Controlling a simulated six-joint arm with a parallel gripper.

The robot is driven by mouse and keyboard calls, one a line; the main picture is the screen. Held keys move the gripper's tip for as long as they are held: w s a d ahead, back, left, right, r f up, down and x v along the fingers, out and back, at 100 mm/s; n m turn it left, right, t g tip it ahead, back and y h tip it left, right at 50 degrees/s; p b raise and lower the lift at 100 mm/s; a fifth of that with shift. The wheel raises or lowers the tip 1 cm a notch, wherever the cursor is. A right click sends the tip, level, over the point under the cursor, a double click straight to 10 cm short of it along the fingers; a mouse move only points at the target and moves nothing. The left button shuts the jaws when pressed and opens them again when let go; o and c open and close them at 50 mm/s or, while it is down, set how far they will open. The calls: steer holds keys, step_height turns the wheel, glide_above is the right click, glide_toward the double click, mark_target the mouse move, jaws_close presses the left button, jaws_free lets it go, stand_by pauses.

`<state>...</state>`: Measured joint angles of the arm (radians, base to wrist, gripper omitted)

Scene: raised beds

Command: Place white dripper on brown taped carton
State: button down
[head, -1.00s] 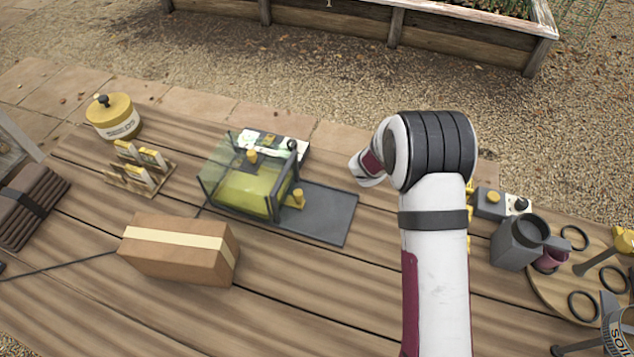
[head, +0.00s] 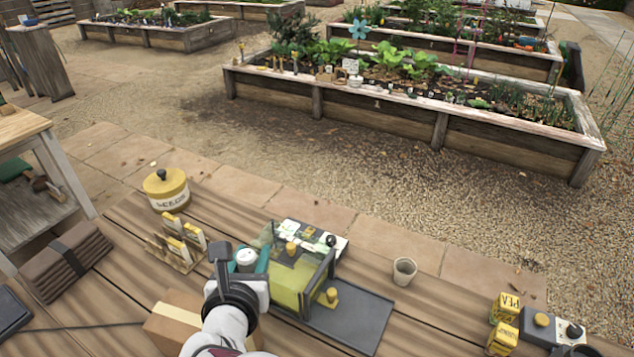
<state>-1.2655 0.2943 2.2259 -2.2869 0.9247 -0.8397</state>
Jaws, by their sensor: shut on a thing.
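A clear-walled box with yellow-green contents (head: 290,285) stands close right of my gripper on a dark tray (head: 352,322). A rack of packets (head: 178,242) and a yellow-lidded tin (head: 166,188) stand behind. A small cup (head: 404,271) and yellow boxes (head: 505,320) are to the right.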

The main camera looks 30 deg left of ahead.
glide_above(203, 307)
step_height(203, 307, down, 7)
steer(key=shift+r, duration=0.1)
step_height(203, 307, down, 4)
steer(key=shift+f, duration=0.1)
steer(key=shift+f, duration=0.15)
steer(key=c, duration=0.5)
jaws_free()
steer(key=shift+r, duration=0.2)
steer(key=v, duration=1.2)
